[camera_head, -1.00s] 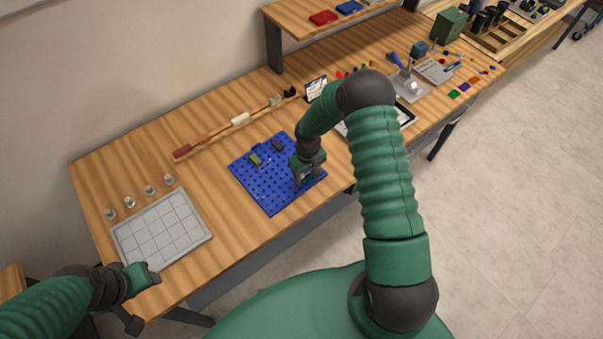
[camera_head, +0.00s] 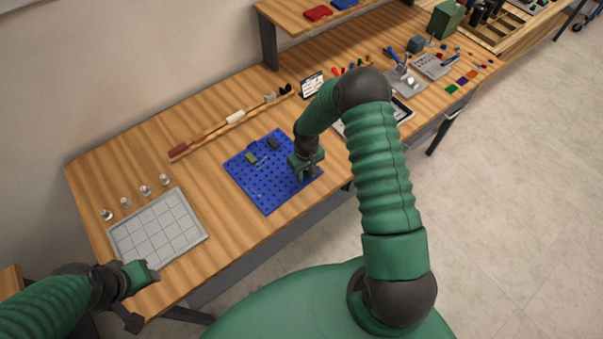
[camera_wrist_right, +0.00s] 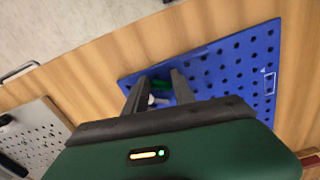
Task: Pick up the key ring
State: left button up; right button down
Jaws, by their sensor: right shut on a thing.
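My right gripper (camera_head: 307,174) points down at the right corner of the blue perforated board (camera_head: 262,193). In the right wrist view its fingers (camera_wrist_right: 159,84) are shut on a small green piece (camera_wrist_right: 161,84) with a pale piece (camera_wrist_right: 152,100) beside it. I take this to be the key ring, mostly hidden by the fingers. I cannot tell whether it is clear of the board. My left gripper (camera_head: 150,275) is at the lower left, near the front corner of the table and away from the board; its finger opening is unclear.
Two small blocks, one olive (camera_head: 251,158) and one dark (camera_head: 273,144), lie on the board. A grey gridded plate (camera_head: 158,235) and several small metal posts (camera_head: 125,202) are to the left. A small display (camera_head: 311,86) stands further back.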

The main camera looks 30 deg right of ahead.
jog(key=shift+d+r, duration=0.4)
notch_tip(320, 180, up, 2)
jog(key=shift+w+d+b, duration=0.1)
jog(key=shift+b, duration=0.65)
pick_arm(q)
jog(key=f+b, duration=0.2)
jog(key=f, duration=0.1)
jog(key=f+b, duration=0.2)
jog(key=shift+d+f, duration=0.15)
jog(key=shift+d, duration=0.15)
pick_arm(e)
jog(key=s+a+r, duration=0.2)
jog(key=s+a, duration=0.6)
jog(key=s, duration=0.6)
jog(key=shift+a, duration=0.2)
